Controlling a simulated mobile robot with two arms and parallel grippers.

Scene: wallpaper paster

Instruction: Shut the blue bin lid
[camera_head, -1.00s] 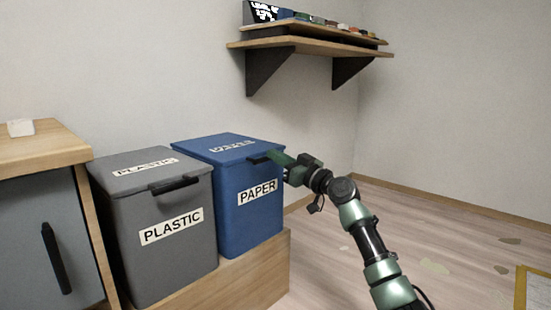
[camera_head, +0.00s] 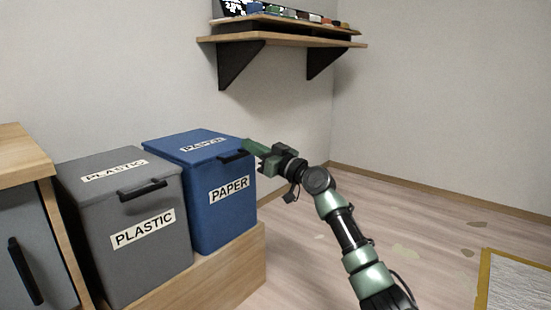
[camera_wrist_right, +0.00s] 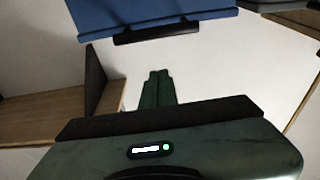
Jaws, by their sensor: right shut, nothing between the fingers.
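The blue bin (camera_head: 222,215) marked PAPER stands on a wooden plinth, and its blue lid (camera_head: 190,146) lies flat on top, closed as far as I can see. A black handle (camera_head: 234,156) is at the lid's front edge. My right gripper (camera_head: 250,146) is shut and empty, beside the lid's front right corner; I cannot tell if it touches. In the right wrist view, the shut fingers (camera_wrist_right: 157,88) point toward the lid (camera_wrist_right: 150,14) and its handle (camera_wrist_right: 157,33), with a visible gap below the handle. My left gripper is not in view.
A grey bin (camera_head: 135,235) marked PLASTIC, its lid closed, stands left of the blue bin. A wooden cabinet (camera_head: 20,150) is at far left. A wall shelf (camera_head: 285,38) hangs above. The floor (camera_head: 420,240) at right is mostly open, with a framed sheet (camera_head: 515,285).

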